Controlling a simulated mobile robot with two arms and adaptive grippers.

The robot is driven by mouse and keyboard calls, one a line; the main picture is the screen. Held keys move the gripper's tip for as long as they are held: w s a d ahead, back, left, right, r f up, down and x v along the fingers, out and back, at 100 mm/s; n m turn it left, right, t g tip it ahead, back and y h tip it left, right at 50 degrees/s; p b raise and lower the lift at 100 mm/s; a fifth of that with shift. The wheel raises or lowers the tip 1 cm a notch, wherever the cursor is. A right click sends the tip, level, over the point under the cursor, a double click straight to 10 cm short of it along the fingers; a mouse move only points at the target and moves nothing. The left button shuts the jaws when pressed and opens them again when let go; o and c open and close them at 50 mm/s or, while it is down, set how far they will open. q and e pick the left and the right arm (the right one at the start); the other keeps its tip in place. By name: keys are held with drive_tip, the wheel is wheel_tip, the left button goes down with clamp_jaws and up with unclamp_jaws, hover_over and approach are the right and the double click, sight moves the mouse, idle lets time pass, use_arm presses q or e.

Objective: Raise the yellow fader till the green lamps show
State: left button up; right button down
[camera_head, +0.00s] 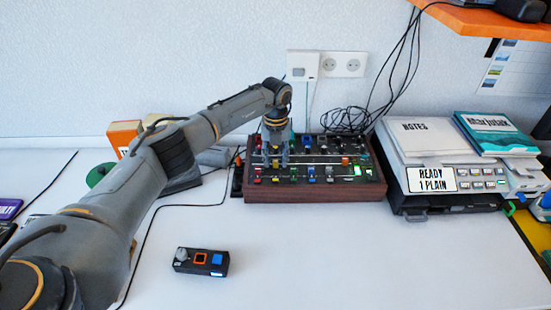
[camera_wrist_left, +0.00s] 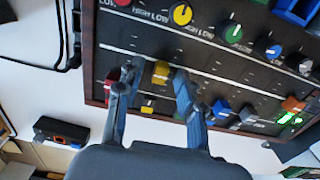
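The mixer (camera_head: 320,192), a dark console with a wooden rim, stands at the back of the table. In the left wrist view, the yellow fader cap (camera_wrist_left: 160,72) sits on its slot between the two fingers of my left gripper (camera_wrist_left: 152,84). The fingers are apart, with a visible gap on either side of the cap. In the head view, my left gripper (camera_head: 276,160) points down over the mixer's left part and partly hides the controls there. A small green lit display (camera_head: 357,170) shows at the mixer's right; it also shows in the wrist view (camera_wrist_left: 290,118). My right gripper is out of view.
A grey printer (camera_head: 455,178) stands right of the mixer. A small black box (camera_head: 201,261) lies in front; the table's front middle is clear.

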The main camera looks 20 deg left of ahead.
sight(275, 161)
use_arm(q)
wheel_tip(275, 161, up, 12)
idle(0.6)
